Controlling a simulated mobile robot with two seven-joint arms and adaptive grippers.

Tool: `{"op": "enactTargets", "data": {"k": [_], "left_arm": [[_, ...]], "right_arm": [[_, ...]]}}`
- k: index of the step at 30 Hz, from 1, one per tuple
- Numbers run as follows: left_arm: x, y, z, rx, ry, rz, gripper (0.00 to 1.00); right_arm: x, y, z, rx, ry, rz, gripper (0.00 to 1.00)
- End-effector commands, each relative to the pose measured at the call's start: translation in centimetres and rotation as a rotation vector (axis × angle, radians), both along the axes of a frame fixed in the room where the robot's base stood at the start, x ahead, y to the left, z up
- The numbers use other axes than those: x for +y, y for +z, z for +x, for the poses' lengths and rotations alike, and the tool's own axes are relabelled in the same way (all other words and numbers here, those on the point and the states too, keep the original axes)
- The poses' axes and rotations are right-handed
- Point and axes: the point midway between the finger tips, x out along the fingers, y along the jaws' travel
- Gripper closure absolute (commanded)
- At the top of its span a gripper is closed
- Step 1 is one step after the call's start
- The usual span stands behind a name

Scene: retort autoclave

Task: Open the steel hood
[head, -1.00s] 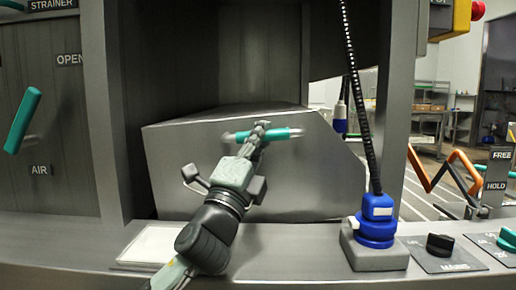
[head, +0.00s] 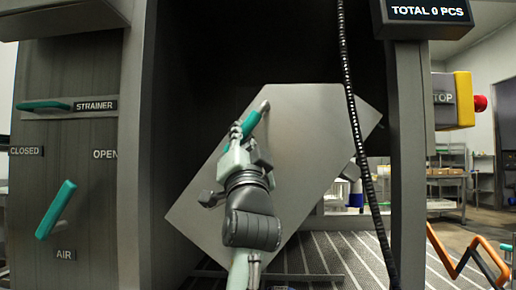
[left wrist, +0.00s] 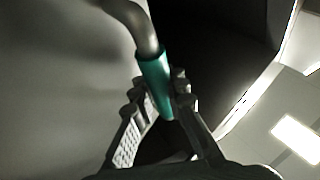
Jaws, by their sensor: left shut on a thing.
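The steel hood (head: 290,150) is a grey plate-sided box in the middle of the head view, tilted up inside the dark frame opening. Its bar handle with a teal grip (head: 243,124) is at its upper left. My left gripper (head: 240,132) is shut on the teal grip. In the left wrist view the fingers (left wrist: 160,98) sit on either side of the teal grip (left wrist: 153,75), next to the hood's grey face (left wrist: 60,80). My right gripper is not in view.
A dark coiled cable (head: 358,130) hangs in front of the hood's right part. A left panel carries teal levers (head: 55,210). A yellow box with a red button (head: 460,100) is at the right post (head: 410,150). A slatted grey surface (head: 335,258) shows below the hood.

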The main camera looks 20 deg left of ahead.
Motion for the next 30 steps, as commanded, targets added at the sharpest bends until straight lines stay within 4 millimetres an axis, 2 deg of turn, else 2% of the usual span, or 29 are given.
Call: {"op": "enactTargets", "data": {"k": [1, 7, 22, 23, 24, 28, 30], "left_arm": [[0.5, 0.8, -0.6, -0.016, 0.003, -0.022, 1.0], [1.5, 1.4, -0.8, -0.027, 0.003, -0.071, 1.0], [1.8, 1.5, -0.8, -0.029, 0.005, -0.085, 1.0], [1.8, 1.5, -0.8, -0.029, 0.005, -0.085, 0.86], [1.8, 1.5, -0.8, -0.029, 0.005, -0.085, 0.81], [1.8, 1.5, -0.7, -0.027, 0.003, -0.084, 0.66], [1.7, 1.5, -0.7, -0.026, 0.002, -0.084, 0.66]], "right_arm": [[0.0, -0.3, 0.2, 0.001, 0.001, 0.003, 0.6], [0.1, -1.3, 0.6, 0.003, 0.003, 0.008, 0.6], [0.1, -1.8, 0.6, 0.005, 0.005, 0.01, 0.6], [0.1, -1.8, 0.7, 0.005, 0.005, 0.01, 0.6], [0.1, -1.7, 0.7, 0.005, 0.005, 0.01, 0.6], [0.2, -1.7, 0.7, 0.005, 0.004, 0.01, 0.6], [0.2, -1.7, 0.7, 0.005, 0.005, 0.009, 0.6]]}}
